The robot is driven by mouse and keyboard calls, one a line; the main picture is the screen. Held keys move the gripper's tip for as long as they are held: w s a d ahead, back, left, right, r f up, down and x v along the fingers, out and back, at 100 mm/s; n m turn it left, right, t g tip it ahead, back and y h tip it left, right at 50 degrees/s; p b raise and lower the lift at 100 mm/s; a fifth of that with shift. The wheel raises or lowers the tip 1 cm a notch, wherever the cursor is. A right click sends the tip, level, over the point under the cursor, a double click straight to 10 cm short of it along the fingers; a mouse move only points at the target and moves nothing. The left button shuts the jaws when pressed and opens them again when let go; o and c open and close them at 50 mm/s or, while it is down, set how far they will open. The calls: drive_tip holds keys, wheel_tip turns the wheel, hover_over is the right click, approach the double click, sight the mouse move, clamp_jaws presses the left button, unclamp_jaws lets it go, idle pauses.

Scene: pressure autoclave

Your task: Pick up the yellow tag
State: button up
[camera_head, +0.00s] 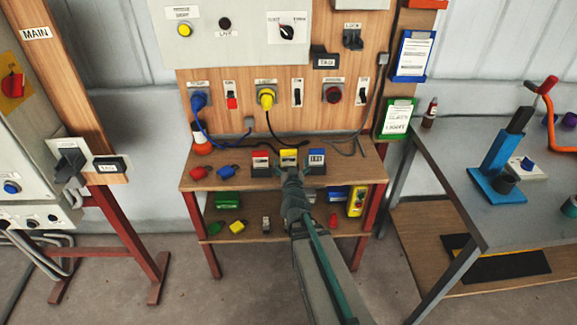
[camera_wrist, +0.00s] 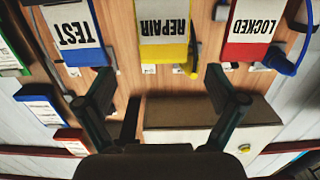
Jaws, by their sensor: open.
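The yellow tag (camera_head: 288,154) stands on the wooden bench top, between a red tag and a blue tag. In the wrist view the yellow tag (camera_wrist: 163,50) shows an upside-down REPAIR label at the top middle. My gripper (camera_wrist: 159,75) is open and empty, its two fingers spread left and right below the yellow tag in that picture. A gap shows between the fingertips and the tag. In the head view my gripper (camera_head: 291,174) is just in front of the yellow tag, and its fingers are hard to make out.
The red LOCKED tag (camera_wrist: 253,45) and the blue TEST tag (camera_wrist: 75,45) flank the yellow one closely. Red (camera_head: 198,173) and blue (camera_head: 228,170) plugs lie left on the bench. A panel with cables (camera_head: 205,127) stands behind. The lower shelf holds several small items.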

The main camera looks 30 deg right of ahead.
sight(289, 152)
drive_tip(key=shift+a+p+x, duration=0.1)
drive_tip(key=shift+p+x, duration=0.4)
drive_tip(key=shift+x, duration=1.05)
drive_tip(key=shift+a+p+x, duration=0.15)
drive_tip(key=shift+p+x, duration=0.35)
drive_tip(key=shift+x, duration=1.1)
drive_tip(key=shift+r, duration=0.1)
drive_tip(key=c, duration=1.2)
drive_tip(key=shift+c, duration=0.2)
drive_tip(key=shift+r, duration=0.1)
